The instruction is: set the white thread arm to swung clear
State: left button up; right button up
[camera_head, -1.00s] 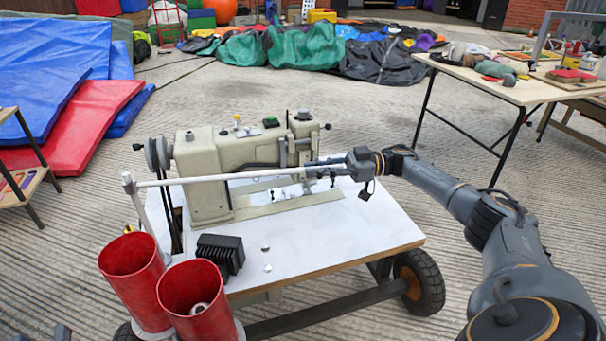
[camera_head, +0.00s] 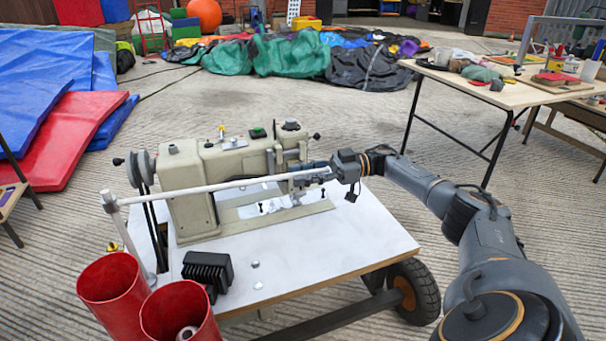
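The white thread arm (camera_head: 215,187) is a long thin rod. It runs from a white upright post (camera_head: 127,235) at the table's left front corner, across the front of the beige sewing machine (camera_head: 192,198), to the machine's needle end. My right gripper (camera_head: 308,178) reaches in from the right and its fingers overlap the rod's free end, close to the needle head. The fingers are small and dark there, and I cannot tell whether they are closed on the rod. My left gripper is out of view.
The machine stands on a white wheeled table (camera_head: 300,255). A black ribbed block (camera_head: 208,268) lies on it, and two red cylinders (camera_head: 112,290) stand at the front left. A wooden table (camera_head: 530,93) is at the right. Blue and red mats (camera_head: 75,135) lie left.

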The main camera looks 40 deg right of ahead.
jog(key=v, duration=0.7)
jog(key=shift+d, duration=0.25)
jog(key=shift+s, duration=0.1)
dwell(0.4)
